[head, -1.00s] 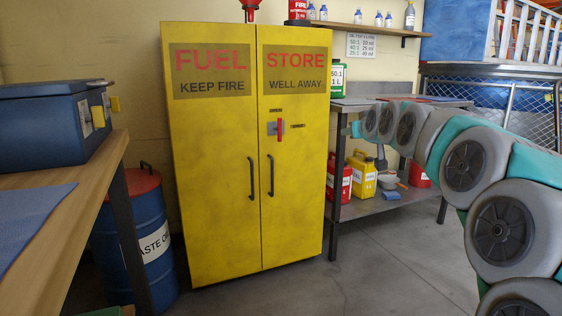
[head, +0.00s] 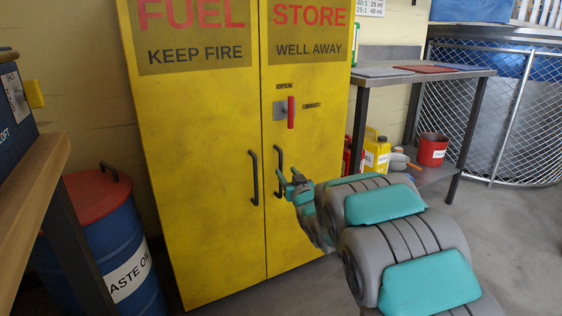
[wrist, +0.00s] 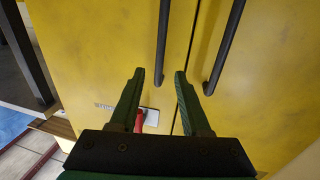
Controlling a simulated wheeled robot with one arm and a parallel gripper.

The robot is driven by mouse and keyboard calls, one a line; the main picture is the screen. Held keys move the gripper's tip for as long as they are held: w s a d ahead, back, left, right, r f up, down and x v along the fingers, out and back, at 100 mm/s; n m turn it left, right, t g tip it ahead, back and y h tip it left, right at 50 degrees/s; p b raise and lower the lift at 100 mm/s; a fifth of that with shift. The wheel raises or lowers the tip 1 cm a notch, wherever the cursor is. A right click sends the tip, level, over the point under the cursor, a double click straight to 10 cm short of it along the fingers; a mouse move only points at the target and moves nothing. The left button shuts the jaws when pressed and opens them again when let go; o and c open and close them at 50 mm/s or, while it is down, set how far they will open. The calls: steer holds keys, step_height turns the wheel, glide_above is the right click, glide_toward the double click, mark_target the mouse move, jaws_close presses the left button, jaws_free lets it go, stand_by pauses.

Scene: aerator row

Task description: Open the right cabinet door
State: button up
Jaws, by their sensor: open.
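The yellow fuel cabinet (head: 200,110) stands in the middle of the head view with both doors shut. The right door (head: 310,140) has a black vertical handle (head: 278,165) beside the seam and a red lever (head: 291,112), upright, near OPEN and SHUT labels. The left door's handle (head: 253,177) is beside it. My gripper (head: 287,183) is open just in front of the right door's handle. In the wrist view, which looks upside down, the right handle (wrist: 162,40) shows between my fingertips (wrist: 160,76); I cannot tell whether it is within their depth.
A blue waste oil drum (head: 112,250) and a wooden bench (head: 40,195) stand left of the cabinet. A metal table (head: 415,77) stands to its right, with yellow (head: 376,155) and red (head: 432,150) containers below. The floor (head: 480,235) at the right is clear.

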mark_target(281, 165)
steer(key=x, duration=0.6)
steer(key=shift+f, duration=0.1)
steer(key=shift+w+a, duration=0.25)
steer(key=shift+w, duration=0.4)
steer(key=shift+c, duration=0.4)
jaws_close()
stand_by(0.4)
